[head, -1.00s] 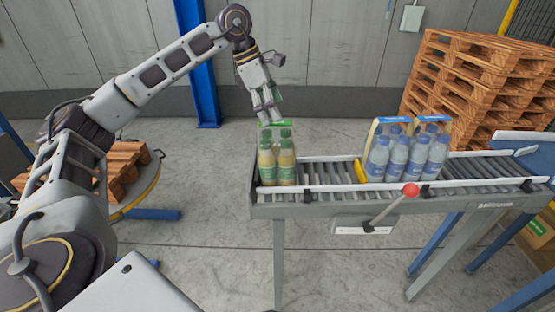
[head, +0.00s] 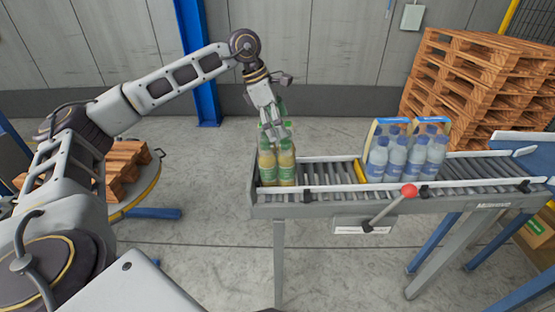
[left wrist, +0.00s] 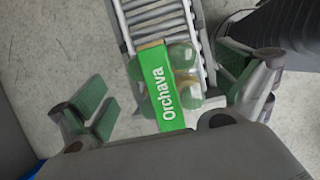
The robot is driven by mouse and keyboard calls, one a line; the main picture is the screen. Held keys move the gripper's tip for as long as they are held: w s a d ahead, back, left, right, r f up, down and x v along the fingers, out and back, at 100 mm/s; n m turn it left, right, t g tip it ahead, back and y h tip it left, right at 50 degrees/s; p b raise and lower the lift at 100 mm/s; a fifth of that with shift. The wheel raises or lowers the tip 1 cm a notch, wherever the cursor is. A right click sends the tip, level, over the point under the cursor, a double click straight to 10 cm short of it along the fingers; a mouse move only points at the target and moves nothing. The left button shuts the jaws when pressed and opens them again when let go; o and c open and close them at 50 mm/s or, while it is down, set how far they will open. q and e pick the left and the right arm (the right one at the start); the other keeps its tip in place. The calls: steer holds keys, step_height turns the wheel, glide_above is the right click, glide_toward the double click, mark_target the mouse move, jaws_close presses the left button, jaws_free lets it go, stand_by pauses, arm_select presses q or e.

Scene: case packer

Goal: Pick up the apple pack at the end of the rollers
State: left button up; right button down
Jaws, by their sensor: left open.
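The apple pack (head: 277,168), yellow-green bottles with green caps and green labels, stands upright at the left end of the rollers. In the left wrist view its green carrier strip (left wrist: 162,90) reads "Orchava" and lies between my two fingers. My left gripper (head: 273,132) is open, pointing down at the top of the pack, with fingers around or just above the caps and carrier. In the left wrist view the gripper (left wrist: 165,95) has its finger pads apart on either side of the strip. I cannot tell whether they touch the pack. My right gripper is not in view.
Two packs of blue-labelled bottles (head: 405,155) stand farther right on the roller conveyor (head: 330,172), past a yellow stop (head: 360,170). A red-knobbed lever (head: 409,190) sits at the front. Wooden pallets (head: 470,90) are stacked behind right; a blue post (head: 197,65) stands behind.

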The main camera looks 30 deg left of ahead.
arm_select(q)
steer(key=shift+p+x, duration=0.4)
steer(key=shift+x, duration=1.25)
steer(key=shift+c, duration=0.3)
steer(key=c, duration=1)
steer(key=shift+r, duration=0.1)
steer(key=shift+c, duration=0.4)
steer(key=shift+w+r, duration=0.1)
steer(key=shift+r, duration=0.2)
steer(key=shift+c, duration=1.4)
steer(key=shift+r+b, duration=0.8)
steer(key=shift+r, duration=3.95)
